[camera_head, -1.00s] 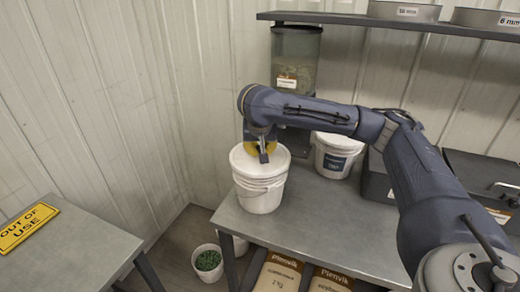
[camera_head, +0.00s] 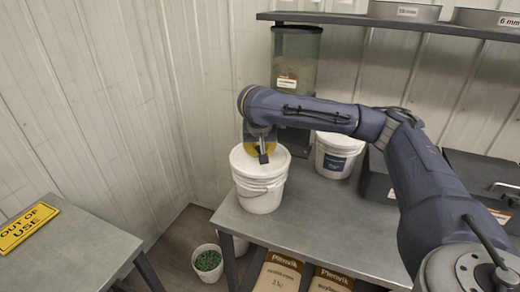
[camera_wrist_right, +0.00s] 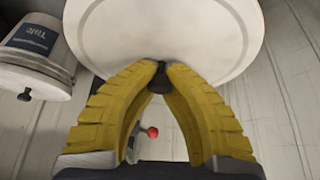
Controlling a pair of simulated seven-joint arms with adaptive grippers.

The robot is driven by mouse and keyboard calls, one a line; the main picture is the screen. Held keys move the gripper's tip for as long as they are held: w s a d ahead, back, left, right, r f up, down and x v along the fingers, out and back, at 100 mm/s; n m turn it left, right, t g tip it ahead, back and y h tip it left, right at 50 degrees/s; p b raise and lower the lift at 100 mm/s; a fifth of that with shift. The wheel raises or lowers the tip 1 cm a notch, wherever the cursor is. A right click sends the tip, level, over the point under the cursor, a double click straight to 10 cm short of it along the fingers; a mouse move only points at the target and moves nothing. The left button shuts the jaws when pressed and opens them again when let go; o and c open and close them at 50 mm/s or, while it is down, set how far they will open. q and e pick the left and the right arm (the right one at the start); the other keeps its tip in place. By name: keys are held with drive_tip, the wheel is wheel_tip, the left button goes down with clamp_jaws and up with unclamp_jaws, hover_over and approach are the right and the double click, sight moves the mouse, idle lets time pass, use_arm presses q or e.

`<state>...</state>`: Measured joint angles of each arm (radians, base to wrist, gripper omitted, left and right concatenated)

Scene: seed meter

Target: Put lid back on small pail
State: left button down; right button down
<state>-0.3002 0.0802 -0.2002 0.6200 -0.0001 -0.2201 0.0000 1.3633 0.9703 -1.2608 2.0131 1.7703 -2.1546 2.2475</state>
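The small white pail (camera_head: 260,198) stands on the grey bench, left of centre in the head view. Its white lid (camera_head: 241,161) lies flat over the pail's mouth; whether it is pressed down all round cannot be told. My right gripper (camera_wrist_right: 160,78) points down over the lid, its yellow fingertips closed on the lid's dark knob (camera_wrist_right: 159,85). In the wrist view the lid (camera_wrist_right: 165,30) fills the upper middle. In the head view my wrist hides the knob and most of the fingers. My left gripper is not in view.
A second white pail (camera_head: 335,163) with a blue label stands behind to the right. A clear hopper (camera_head: 297,60) is behind the lid. Dark cases (camera_head: 480,175) are at the right. Bare bench (camera_head: 320,225) lies in front. A yellow sign (camera_head: 27,226) lies on the left table.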

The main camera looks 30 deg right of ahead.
drive_tip(key=shift+f, duration=0.1)
idle(0.8)
drive_tip(key=c, duration=0.9)
unclamp_jaws()
drive_tip(key=shift+o, duration=0.2)
drive_tip(key=shift+r, duration=3.5)
drive_tip(key=shift+c, duration=0.4)
clamp_jaws()
